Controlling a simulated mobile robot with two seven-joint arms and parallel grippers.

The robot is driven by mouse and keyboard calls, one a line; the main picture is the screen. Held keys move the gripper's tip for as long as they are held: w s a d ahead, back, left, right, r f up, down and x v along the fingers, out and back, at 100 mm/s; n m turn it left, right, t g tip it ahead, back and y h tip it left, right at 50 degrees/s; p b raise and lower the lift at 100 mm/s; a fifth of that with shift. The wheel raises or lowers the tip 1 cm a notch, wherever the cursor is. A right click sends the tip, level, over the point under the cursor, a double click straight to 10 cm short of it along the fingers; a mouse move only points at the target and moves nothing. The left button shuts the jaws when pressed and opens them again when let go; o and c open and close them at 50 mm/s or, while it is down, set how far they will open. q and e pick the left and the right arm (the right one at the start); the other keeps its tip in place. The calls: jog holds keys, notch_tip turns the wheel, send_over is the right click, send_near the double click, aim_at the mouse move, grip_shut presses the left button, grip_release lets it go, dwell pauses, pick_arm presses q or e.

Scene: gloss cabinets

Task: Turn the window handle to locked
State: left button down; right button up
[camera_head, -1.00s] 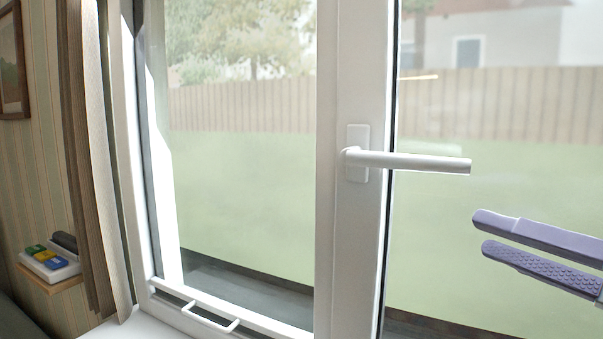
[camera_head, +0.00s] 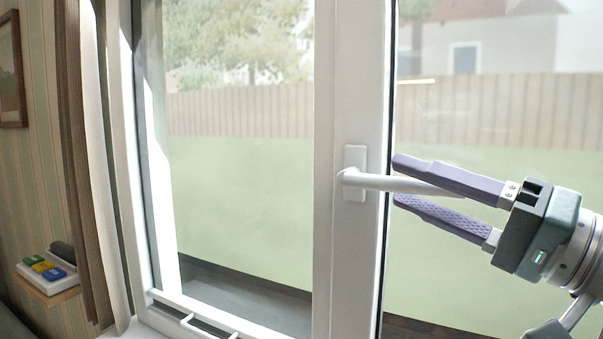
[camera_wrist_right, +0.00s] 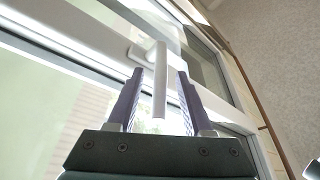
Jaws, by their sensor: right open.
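The white window handle (camera_head: 374,181) sits on a plate on the window's middle upright. Its lever lies about level and points right. My right gripper (camera_head: 397,181) comes in from the right with its two purple fingers open, one above and one below the lever. The lever's outer end is partly hidden behind the upper finger. In the right wrist view the handle's lever (camera_wrist_right: 160,85) lies between the two spread fingers of the gripper (camera_wrist_right: 158,75), with gaps on both sides.
The window frame's white upright (camera_head: 348,270) stands behind the handle, with glass on both sides. A curtain (camera_head: 85,150) hangs at the left. A small wall shelf (camera_head: 50,292) holds a white tray with coloured items. A bar-like handle (camera_head: 203,327) is at the lower frame.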

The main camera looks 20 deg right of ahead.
jog(key=shift+w+a+r, duration=0.1)
jog(key=shift+w+a, duration=0.1)
jog(key=shift+w, duration=0.25)
grip_shut()
dwell(1.2)
